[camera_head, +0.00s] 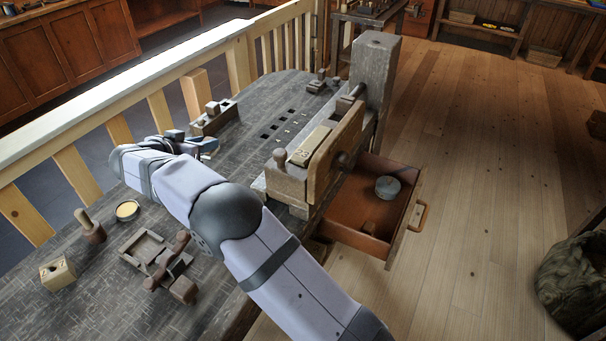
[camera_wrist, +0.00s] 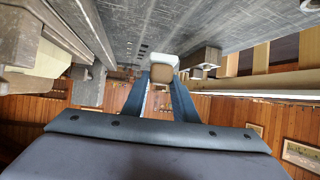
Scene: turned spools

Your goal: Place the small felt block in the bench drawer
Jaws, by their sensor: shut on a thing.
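My gripper (camera_head: 203,145) is over the far left part of the bench in the head view, beyond my arm. In the wrist view my gripper (camera_wrist: 162,80) has its two blue fingers shut on a small block, pale on one face and brown on another, which I take to be the felt block (camera_wrist: 162,73). I cannot make out the block in the head view. The bench drawer (camera_head: 343,222) is pulled open at the bench's right side. A round grey tin (camera_head: 388,187) and a small dark knob-like thing (camera_head: 370,228) are in it, with bare floor around them.
A wooden vise (camera_head: 335,150) and a tall post (camera_head: 374,75) stand between my gripper and the drawer. A wooden plane (camera_head: 213,118) is near my gripper. A yellow-topped tin (camera_head: 127,210), a holed block (camera_head: 57,273) and wooden tools (camera_head: 158,258) lie at the near left.

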